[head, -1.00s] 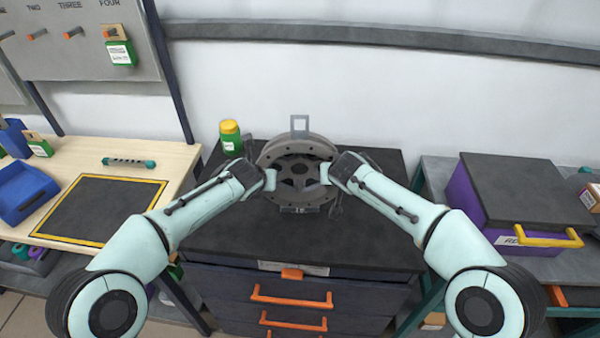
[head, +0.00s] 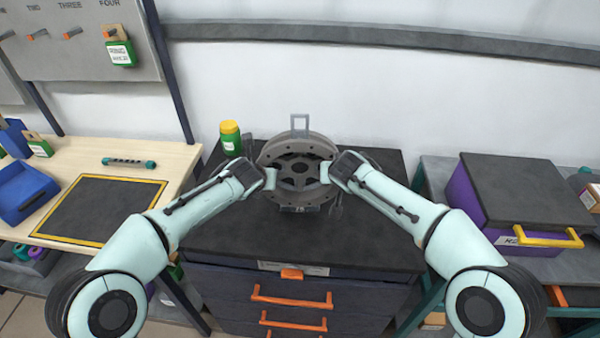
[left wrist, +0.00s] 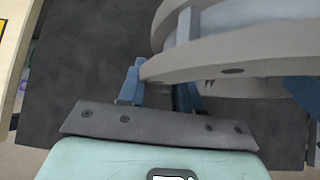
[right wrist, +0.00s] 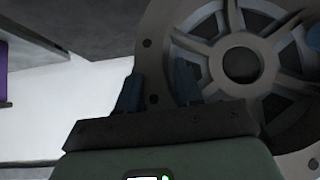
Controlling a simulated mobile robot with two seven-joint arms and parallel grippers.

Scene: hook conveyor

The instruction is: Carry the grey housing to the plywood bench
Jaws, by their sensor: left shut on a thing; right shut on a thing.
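The grey housing (head: 300,146) is a round flanged part with a spoked hub, at the dark-topped drawer cabinet (head: 300,240) in the head view. My left gripper (head: 266,178) is shut on its left rim; the left wrist view shows the flange (left wrist: 200,66) between the blue fingers. My right gripper (head: 332,176) is shut on its right rim; the spoked face (right wrist: 215,22) fills much of the right wrist view. Whether the housing touches the cabinet top is hard to tell. The plywood bench (head: 180,165) is at left, with a yellow-bordered dark mat (head: 100,208).
A yellow-capped green bottle (head: 230,138) stands behind left on the cabinet. A teal-ended tool (head: 129,162) and blue bins (head: 24,190) are on the bench. A purple box (head: 475,212) with a yellow handle stands at right. The mat is clear.

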